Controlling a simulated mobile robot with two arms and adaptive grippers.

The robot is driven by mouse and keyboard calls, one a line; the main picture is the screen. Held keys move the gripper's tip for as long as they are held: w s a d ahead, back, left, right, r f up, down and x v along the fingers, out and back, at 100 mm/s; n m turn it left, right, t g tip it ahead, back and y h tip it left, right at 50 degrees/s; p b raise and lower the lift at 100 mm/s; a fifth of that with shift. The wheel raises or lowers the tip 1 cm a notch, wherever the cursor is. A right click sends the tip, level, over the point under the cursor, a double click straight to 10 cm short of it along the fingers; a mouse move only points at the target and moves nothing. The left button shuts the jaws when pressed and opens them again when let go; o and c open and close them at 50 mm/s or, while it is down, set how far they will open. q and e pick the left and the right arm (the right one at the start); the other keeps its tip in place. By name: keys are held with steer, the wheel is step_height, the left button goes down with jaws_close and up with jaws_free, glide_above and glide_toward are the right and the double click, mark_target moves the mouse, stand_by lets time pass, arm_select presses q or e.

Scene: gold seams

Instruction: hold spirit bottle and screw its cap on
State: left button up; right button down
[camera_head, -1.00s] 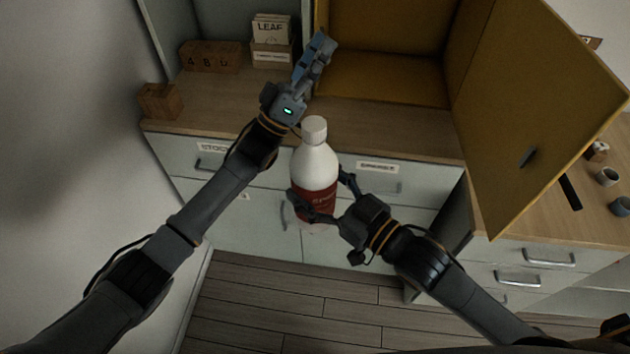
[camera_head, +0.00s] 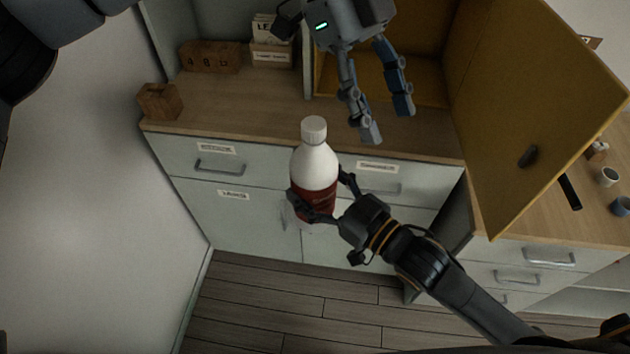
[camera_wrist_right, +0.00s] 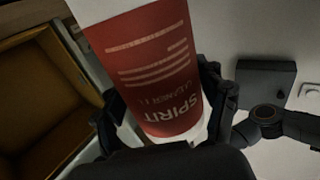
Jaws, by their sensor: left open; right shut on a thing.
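The spirit bottle (camera_head: 316,168) is white with a red label and stands upright in the air in front of the drawers. Its white cap (camera_head: 313,130) sits on top of the neck; how tightly it is on, I cannot tell. My right gripper (camera_head: 322,204) is shut around the lower, labelled part of the bottle. In the right wrist view the red label (camera_wrist_right: 158,75) reads SPIRIT between the fingers. My left gripper (camera_head: 388,122) is open and empty, above and to the right of the cap, with its fingers pointing down, apart from the bottle.
A yellow cabinet with an open door (camera_head: 535,110) stands at the right. Wooden blocks (camera_head: 210,57) and a box (camera_head: 272,53) sit on the counter (camera_head: 225,100). Small cups (camera_head: 607,176) are on the right counter. Drawers (camera_head: 215,163) lie below.

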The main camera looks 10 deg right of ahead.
mark_target(314, 123)
arm_select(q)
steer(key=w+a+n+t+y, duration=0.1)
steer(key=a, duration=0.1)
steer(key=w+a+r+n+t+y, duration=0.1)
steer(key=w+a+t, duration=0.1)
steer(key=a, duration=0.1)
steer(key=w+a+r+n+t+y, duration=0.1)
steer(key=w+a+t+y, duration=0.1)
steer(key=shift+w+a+r, duration=0.2)
steer(key=shift+a, duration=0.05)
steer(key=shift+f, duration=0.15)
steer(key=shift+f, duration=3.9)
